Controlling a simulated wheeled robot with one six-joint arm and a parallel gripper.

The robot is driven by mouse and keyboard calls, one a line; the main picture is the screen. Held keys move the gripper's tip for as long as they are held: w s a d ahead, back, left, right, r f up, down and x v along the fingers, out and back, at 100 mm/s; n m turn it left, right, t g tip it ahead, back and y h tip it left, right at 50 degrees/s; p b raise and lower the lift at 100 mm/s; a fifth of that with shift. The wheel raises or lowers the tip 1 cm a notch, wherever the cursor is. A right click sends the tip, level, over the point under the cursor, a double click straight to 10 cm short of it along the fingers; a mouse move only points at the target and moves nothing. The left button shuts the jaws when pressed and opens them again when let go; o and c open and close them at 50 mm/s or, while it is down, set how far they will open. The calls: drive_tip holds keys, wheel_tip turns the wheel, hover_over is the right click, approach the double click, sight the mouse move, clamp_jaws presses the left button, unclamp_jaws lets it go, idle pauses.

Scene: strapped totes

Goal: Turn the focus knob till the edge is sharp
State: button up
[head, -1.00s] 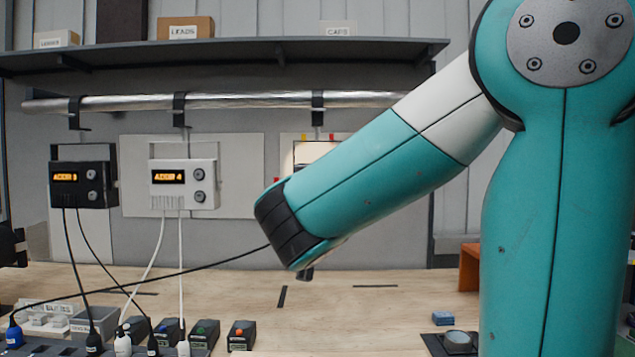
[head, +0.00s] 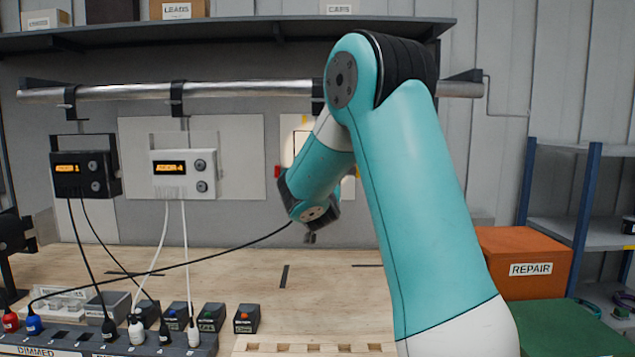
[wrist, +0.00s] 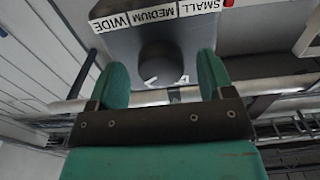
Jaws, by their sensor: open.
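In the wrist view, a dark round knob (wrist: 160,62) stands on a grey housing (wrist: 125,42) labelled WIDE, MEDIUM and SMALL. I cannot tell whether it is the focus knob. My gripper (wrist: 162,76) is open, its two teal fingers apart on either side of the knob in the picture; no contact shows. Small white marks show near the knob's lower edge. In the head view, my arm hides most of what is in front of the wall panel (head: 292,123), where a bright patch of light shows. No sharp or blurred edge can be judged.
A black dimmer box (head: 85,174) and a white one (head: 183,174) hang at left under a metal rail (head: 230,88). A black cable crosses the bench (head: 240,280). A power strip (head: 120,345) with plugs lies in front. An orange REPAIR box (head: 525,262) stands at right.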

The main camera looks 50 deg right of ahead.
drive_tip(key=shift+w+d, duration=0.1)
drive_tip(key=shift+w, duration=0.05)
drive_tip(key=shift+c, duration=0.4)
drive_tip(key=c, duration=0.8)
drive_tip(key=f+m+b, duration=0.1)
drive_tip(key=b, duration=0.3)
drive_tip(key=shift+m+b, duration=0.3)
drive_tip(key=shift+c, duration=0.2)
drive_tip(key=m+b, duration=0.1)
drive_tip(key=b, duration=0.1)
drive_tip(key=r+m+b, duration=0.1)
drive_tip(key=b, duration=0.1)
drive_tip(key=shift+m+b, duration=0.3)
drive_tip(key=o, duration=0.9)
